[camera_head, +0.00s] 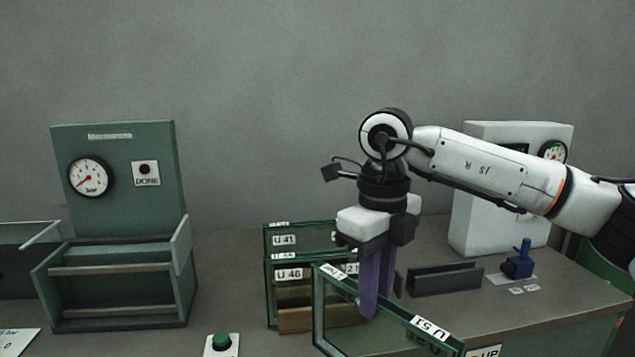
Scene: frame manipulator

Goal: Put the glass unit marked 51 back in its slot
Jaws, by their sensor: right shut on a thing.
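The glass unit marked U 51 (400,314) is a dark green-edged pane in front at lower centre, turned at an angle, its lower part cut off by the picture edge. My right gripper (372,300) points down with purple fingers, shut on the unit's upper edge. Behind it, the units marked U 41 (300,240) and U 46 (290,273) stand upright one behind the other. A label reading 21 shows partly behind the fingers. The slot for unit 51 cannot be made out. My left gripper is not in view.
A green machine (120,180) with a gauge and open rack stands at left. A green button (221,342) is at the front. A dark slotted holder (445,279), a blue lever (520,260) and a white gauge box (485,220) are at right.

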